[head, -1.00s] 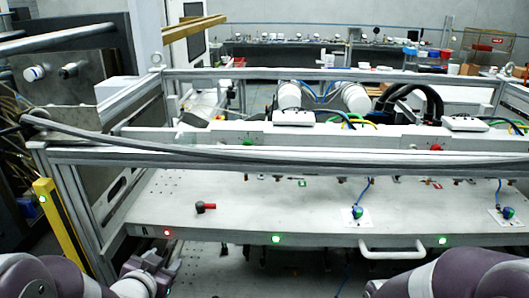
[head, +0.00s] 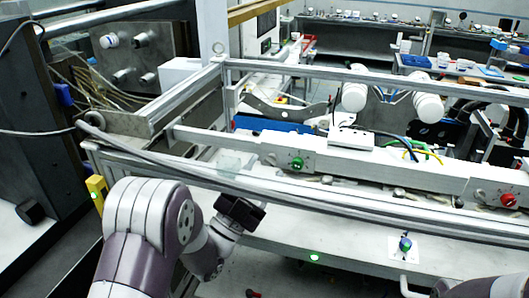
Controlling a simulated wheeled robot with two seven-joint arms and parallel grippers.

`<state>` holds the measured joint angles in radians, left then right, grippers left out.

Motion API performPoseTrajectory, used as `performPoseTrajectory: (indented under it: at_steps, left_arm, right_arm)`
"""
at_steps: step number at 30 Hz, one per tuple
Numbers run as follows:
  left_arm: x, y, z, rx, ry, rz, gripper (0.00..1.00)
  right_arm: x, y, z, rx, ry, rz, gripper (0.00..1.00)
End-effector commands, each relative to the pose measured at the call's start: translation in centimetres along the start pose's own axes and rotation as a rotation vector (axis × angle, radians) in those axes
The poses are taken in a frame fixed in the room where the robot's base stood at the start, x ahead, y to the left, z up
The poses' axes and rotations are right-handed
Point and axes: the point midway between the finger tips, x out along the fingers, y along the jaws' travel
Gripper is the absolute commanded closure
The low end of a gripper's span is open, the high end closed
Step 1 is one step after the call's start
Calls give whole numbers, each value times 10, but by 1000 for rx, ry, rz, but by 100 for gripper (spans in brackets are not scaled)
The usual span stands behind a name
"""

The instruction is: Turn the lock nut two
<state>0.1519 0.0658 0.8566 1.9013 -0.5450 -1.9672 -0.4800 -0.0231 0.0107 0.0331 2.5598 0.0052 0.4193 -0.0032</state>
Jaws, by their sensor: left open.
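No part is clearly marked as lock nut two, and I cannot tell which one it is. A green round knob (head: 297,163) and a red round knob (head: 508,199) sit on the front of the white rail. A blue-green knob (head: 405,243) stands on a white plate on the light tabletop. My left gripper (head: 242,212) is open, its dark jaws in front of the grey rail at the left part of the bench, apart from the green knob. My left forearm hides the left part of the tabletop. My right gripper is out of view.
A long grey frame bar (head: 330,202) runs across the bench between my arm and the white rail (head: 390,176). A yellow post (head: 96,187) and a metal block with fittings (head: 130,45) stand at the left. The tabletop right of my gripper is mostly clear.

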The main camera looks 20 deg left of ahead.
Motion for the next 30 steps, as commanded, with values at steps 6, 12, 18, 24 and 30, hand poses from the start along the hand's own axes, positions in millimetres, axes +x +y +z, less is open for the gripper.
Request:
performPoseTrajectory:
  at_steps: [6,12,18,24,30]
  left_arm:
    - [10,1,1,-1,-1,0,47]
    - [10,1,1,-1,-1,0,54]
    - [10,1,1,-1,-1,0,100]
    - [9,2,2,-11,0,-9,100]
    - [7,6,3,-63,3,-60,100]
  right_arm:
    - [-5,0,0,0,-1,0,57]
    - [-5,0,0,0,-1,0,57]
    - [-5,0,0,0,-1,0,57]
    - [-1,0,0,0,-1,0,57]
    - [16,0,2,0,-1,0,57]
